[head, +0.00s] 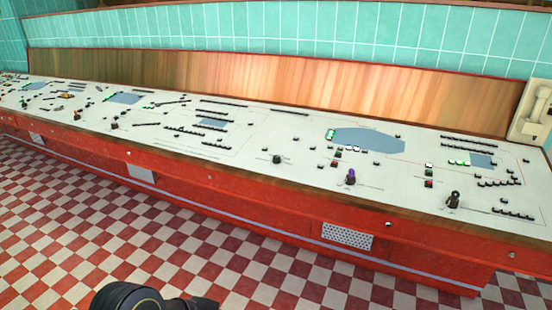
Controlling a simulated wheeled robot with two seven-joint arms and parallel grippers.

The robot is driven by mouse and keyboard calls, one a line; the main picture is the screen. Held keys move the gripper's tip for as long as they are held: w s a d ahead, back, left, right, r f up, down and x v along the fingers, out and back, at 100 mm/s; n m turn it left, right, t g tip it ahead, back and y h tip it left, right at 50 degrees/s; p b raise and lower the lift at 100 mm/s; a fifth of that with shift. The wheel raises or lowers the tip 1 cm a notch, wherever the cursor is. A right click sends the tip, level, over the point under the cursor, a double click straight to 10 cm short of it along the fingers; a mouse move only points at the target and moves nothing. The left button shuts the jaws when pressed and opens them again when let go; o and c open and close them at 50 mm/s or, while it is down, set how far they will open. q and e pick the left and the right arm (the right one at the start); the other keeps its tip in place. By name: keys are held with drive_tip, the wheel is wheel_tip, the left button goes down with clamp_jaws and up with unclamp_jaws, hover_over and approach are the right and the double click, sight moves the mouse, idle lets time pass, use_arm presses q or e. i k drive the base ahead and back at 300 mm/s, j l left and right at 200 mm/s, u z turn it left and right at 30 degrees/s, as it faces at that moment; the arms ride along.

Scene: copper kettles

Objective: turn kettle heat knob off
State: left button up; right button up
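A long control console (250,165) with a pale top and red front runs across the head view. Several small upright knobs stand along its near edge. One knob is purple (351,177). A black knob (277,159) stands to its left and another black knob (453,200) to its right. A smaller dark knob (114,126) is farther left. No label is readable, so I cannot tell which knob is the kettle heat knob or how it is set. Neither gripper's fingers show; only a dark part of my own body shows at the bottom edge.
Rows of small black switches, green and red buttons and blue-grey panels (368,140) cover the console top. A beige wall telephone (534,110) is at the right. The red and white checkered floor (60,220) in front of the console looks clear.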

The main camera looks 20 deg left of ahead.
sight(276, 159)
drive_tip(key=i+j+u, duration=0.4)
drive_tip(key=i, duration=0.25)
drive_tip(key=i+j+u, duration=0.2)
drive_tip(key=i+u, duration=0.15)
drive_tip(key=i, duration=0.4)
drive_tip(key=i+u, duration=0.4)
drive_tip(key=i, duration=0.3)
